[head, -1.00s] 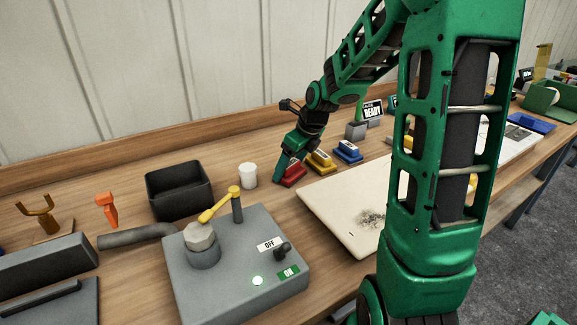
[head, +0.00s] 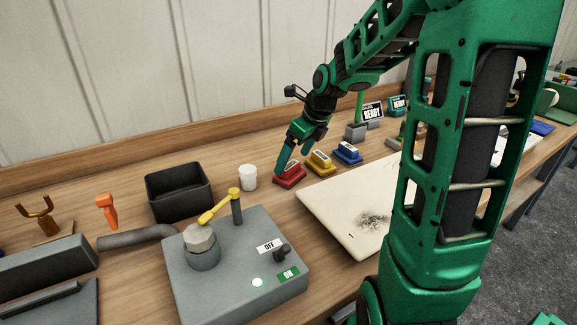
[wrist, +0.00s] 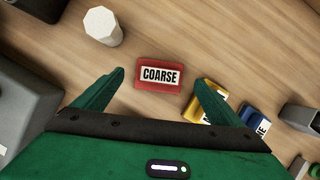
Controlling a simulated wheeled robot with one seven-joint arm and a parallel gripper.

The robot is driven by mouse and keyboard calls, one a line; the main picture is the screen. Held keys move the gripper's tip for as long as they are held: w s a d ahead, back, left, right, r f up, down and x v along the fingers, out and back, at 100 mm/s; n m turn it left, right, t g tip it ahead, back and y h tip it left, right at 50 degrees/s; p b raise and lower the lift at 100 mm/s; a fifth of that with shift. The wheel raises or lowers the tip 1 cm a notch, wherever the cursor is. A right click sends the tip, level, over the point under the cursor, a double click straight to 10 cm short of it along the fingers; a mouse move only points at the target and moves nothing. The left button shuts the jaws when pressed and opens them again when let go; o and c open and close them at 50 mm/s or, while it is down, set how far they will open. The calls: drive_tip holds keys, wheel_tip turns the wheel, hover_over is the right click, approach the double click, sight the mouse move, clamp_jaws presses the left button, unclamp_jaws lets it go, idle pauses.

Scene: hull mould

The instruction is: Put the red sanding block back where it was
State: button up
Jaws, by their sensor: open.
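The red sanding block (head: 290,176) rests on the wooden bench, left of a yellow block (head: 320,162) and a blue block (head: 347,152) in a row. In the wrist view the red block (wrist: 160,76) shows a white label reading COARSE. My gripper (head: 298,160) is just above and behind the red block in the head view. Nothing is held.
A pale board (head: 345,215) with a dark dust patch lies in front. A grey machine (head: 235,265) with a yellow lever is at the front left.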

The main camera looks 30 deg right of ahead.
drive_tip(key=v, duration=0.7)
drive_tip(key=s+n, duration=0.4)
drive_tip(key=s, duration=0.1)
drive_tip(key=s+f+n+g+h, duration=0.1)
drive_tip(key=s+n, duration=0.3)
drive_tip(key=s+d+f+n+g, duration=0.1)
drive_tip(key=s+n, duration=0.4)
drive_tip(key=shift+s+f, duration=0.2)
drive_tip(key=shift+s, duration=0.15)
drive_tip(key=s+f+n, duration=0.1)
drive_tip(key=s+n, duration=0.3)
drive_tip(key=s+f+n+g, duration=0.1)
drive_tip(key=s+n, duration=0.3)
drive_tip(key=s, duration=0.1)
drive_tip(key=s+f+n+g, duration=0.1)
drive_tip(key=s+n, duration=0.3)
drive_tip(key=s, duration=0.1)
drive_tip(key=shift+a+f, duration=0.15)
drive_tip(key=shift+f, duration=0.15)
drive_tip(key=shift+s, duration=0.15)
